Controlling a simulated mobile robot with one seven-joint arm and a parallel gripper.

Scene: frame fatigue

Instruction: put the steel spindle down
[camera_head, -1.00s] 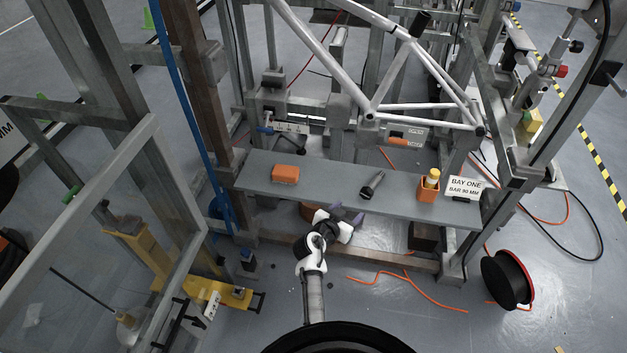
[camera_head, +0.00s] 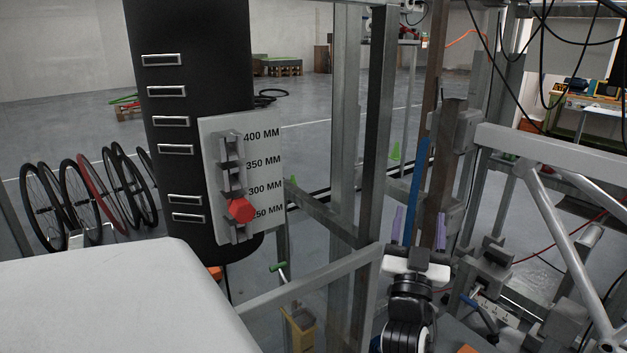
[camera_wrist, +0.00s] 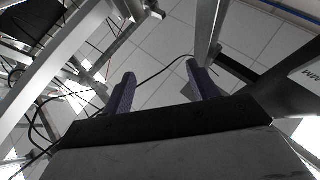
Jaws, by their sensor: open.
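My gripper (camera_head: 419,232) is raised in the head view, its two purple fingers pointing up and spread apart. The wrist view also shows the open gripper (camera_wrist: 162,88), with nothing between the fingers. I cannot make out the steel spindle in either current view. Only a corner of the grey shelf (camera_head: 455,336) shows at the bottom of the head view, beside my arm.
A black column bears a white plate (camera_head: 216,170) marked 250 to 400 MM, with a red knob (camera_head: 241,210). Grey steel posts (camera_head: 372,150) stand close behind and left of my gripper. A white tubular frame (camera_head: 570,215) is at right. Bicycle wheels (camera_head: 80,195) stand far left.

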